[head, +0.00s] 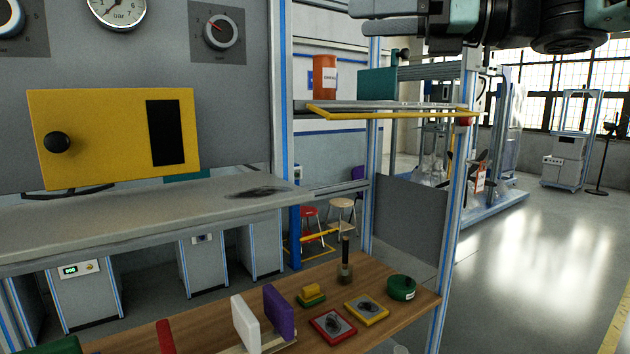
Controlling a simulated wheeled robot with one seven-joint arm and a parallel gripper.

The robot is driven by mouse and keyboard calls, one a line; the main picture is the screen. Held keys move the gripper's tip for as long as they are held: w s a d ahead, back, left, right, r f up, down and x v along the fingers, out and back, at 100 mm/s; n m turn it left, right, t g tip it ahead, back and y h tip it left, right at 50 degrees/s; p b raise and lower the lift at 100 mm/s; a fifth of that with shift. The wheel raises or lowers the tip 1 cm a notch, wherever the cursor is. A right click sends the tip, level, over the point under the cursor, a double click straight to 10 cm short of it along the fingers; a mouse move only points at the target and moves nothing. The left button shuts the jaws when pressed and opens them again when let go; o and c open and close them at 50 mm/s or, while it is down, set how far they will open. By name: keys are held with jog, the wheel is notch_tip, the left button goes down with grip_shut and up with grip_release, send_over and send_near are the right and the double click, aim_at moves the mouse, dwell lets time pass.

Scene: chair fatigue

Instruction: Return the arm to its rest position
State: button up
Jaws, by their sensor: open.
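My gripper (400,25) shows at the top edge of the head view, right of the middle, with its grey and dark parts pointing left. It is open, and I see nothing held in it. The frame's top edge cuts off part of it. My dark arm links with teal covers run from it to the top right corner. It appears in the picture above the shelf with the yellow rim and apart from the wooden table.
A wooden table (395,325) holds a white block (245,323), a purple block (279,312), red and yellow trays and a green round container (402,288). A grey bench (130,222) stands left, below a yellow panel (110,135). A shelf (390,108) stands behind. Open floor lies right.

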jog(key=w+a+f+m+t+h+b, duration=0.1)
jog(key=w+f+m+t+h+b, duration=0.15)
jog(key=f+m, duration=0.65)
jog(key=w+a+f+m+t+h+b, duration=0.1)
jog(key=w+f+m+t+h+b, duration=0.2)
jog(key=f+m, duration=0.5)
jog(key=s+d+f+m+g+h+b, duration=0.1)
jog(key=s+f+m+h, duration=0.15)
jog(key=f+m, duration=0.5)
jog(key=s+d+f+m+h, duration=0.1)
jog(key=s+f+m+h, duration=0.15)
jog(key=f+m, duration=0.45)
jog(key=s+d+f+m+g+h+b, duration=0.1)
jog(key=s+d+f+m+g+h, duration=0.1)
jog(key=s+f, duration=0.5)
jog(key=s+d+f+m+g+h+b, duration=0.1)
jog(key=s+d+f+m+g+h, duration=0.1)
jog(key=s+f+m+g, duration=0.2)
jog(key=s+d+f+m+g+h+b, duration=0.1)
jog(key=s+f+m+g, duration=0.3)
jog(key=s+f, duration=0.7)
jog(key=shift+s+d+m+h, duration=0.3)
jog(key=shift+d+m+h, duration=0.25)
jog(key=shift+d+m, duration=0.1)
